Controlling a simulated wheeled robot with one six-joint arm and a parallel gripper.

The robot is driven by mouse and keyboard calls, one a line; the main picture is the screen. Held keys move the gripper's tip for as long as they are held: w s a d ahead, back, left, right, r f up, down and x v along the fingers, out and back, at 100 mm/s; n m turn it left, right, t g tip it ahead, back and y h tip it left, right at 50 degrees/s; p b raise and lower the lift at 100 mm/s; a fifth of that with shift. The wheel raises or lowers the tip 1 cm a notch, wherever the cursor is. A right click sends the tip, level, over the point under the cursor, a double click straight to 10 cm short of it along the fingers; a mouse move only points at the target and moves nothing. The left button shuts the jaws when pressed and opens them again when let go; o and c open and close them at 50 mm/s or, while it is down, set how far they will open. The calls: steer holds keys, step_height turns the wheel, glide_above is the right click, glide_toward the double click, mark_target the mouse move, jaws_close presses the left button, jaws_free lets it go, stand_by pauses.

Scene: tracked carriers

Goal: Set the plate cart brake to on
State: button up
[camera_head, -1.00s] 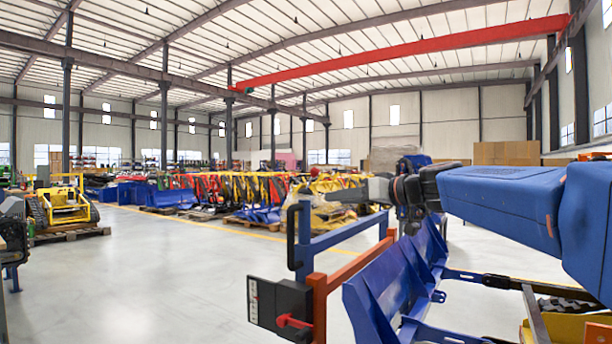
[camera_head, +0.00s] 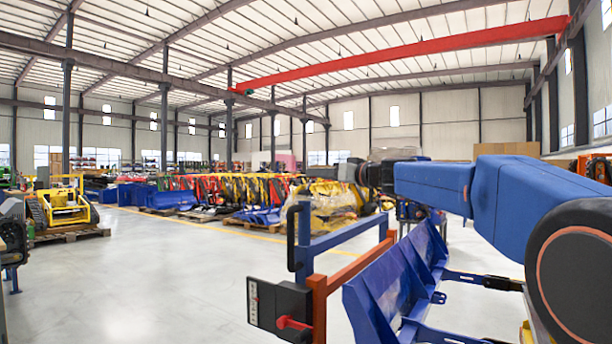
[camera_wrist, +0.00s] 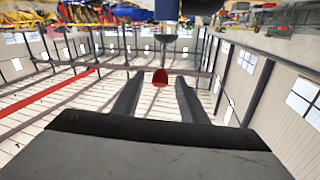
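A black box (camera_head: 270,303) with a pale marked strip and a red lever (camera_head: 293,323) is fixed to an orange post (camera_head: 320,305) at the end of a cart-like frame with blue rails (camera_head: 345,236). The lever sits low on the box, about level. I cannot read the strip's marks. My gripper (camera_head: 350,172) is above and beyond the frame, apart from the box. In the wrist view my gripper (camera_wrist: 159,78) has its two dark fingers apart. A rounded red thing (camera_wrist: 160,77) shows between their tips; I cannot tell if it is near or touched.
Blue angled plates (camera_head: 395,280) stand right of the orange post. A black handle (camera_head: 293,238) sticks out at the frame's left end. A yellow tracked machine (camera_head: 65,208) is on a pallet at far left. The floor (camera_head: 160,275) left of the box is clear.

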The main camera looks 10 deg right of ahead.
steer(key=x, duration=0.7)
jaws_close()
